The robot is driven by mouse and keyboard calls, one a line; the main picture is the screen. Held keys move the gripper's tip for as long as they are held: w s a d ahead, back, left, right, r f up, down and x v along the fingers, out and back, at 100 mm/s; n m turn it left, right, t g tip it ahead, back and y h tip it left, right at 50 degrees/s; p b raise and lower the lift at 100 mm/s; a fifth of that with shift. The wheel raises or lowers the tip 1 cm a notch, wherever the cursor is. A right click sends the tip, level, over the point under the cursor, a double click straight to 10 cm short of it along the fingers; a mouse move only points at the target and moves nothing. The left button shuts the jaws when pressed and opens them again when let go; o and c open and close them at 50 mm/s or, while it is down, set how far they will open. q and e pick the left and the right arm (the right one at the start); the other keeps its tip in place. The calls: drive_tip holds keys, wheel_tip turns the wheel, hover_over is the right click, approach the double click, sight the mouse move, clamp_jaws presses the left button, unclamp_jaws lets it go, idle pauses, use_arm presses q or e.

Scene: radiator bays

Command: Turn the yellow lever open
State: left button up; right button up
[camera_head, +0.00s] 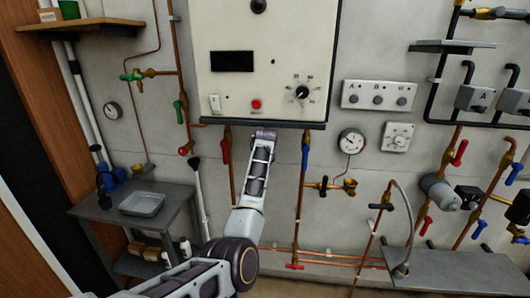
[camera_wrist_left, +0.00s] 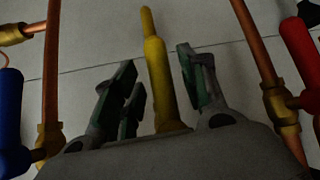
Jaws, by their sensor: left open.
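The yellow lever (camera_wrist_left: 156,75) stands between the two fingers of my left gripper (camera_wrist_left: 157,62) in the left wrist view. The gripper is open, with a visible gap on each side of the lever. In the head view, my left arm reaches up to just below the white boiler box (camera_head: 258,78). The wrist there hides the yellow lever, and the fingers cannot be made out. My right gripper is not in view.
In the left wrist view, a blue handle (camera_wrist_left: 10,108) and a red handle (camera_wrist_left: 302,62) flank the gripper on copper pipes. In the head view, a red lever (camera_head: 225,151) and a blue lever (camera_head: 305,157) hang beside my wrist. A grey side table (camera_head: 176,203) stands at left.

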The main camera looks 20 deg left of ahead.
use_arm(q)
drive_tip(key=v, duration=1)
idle(0.3)
drive_tip(key=shift+s+d, duration=0.1)
idle(0.3)
wheel_tip(320, 180, down, 16)
drive_tip(key=d+m, duration=0.2)
drive_tip(key=s+d+f+m+g+h, duration=0.15)
drive_tip(key=s+f, duration=0.35)
drive_tip(key=f, duration=0.8)
drive_tip(key=s+d+f+m, duration=0.15)
drive_tip(key=s+f, duration=0.35)
drive_tip(key=f, duration=0.8)
drive_tip(key=s+d+f+m+g+h, duration=0.15)
drive_tip(key=s+f, duration=0.45)
drive_tip(key=f, duration=0.6)
drive_tip(key=s+f+g, duration=0.2)
drive_tip(key=s+f, duration=1.8)
drive_tip(key=s, duration=0.3)
drive_tip(key=s+f, duration=0.3)
drive_tip(key=s, duration=0.8)
drive_tip(key=s+a+f+g, duration=0.1)
drive_tip(key=s+f, duration=0.2)
drive_tip(key=s, duration=0.7)
drive_tip(key=s+f+g+b, duration=0.1)
drive_tip(key=s+f, duration=0.2)
drive_tip(key=s, duration=0.8)
drive_tip(key=shift+s+a+m+h, duration=0.3)
drive_tip(key=shift+a+m, duration=0.05)
drive_tip(key=shift+m, duration=0.1)
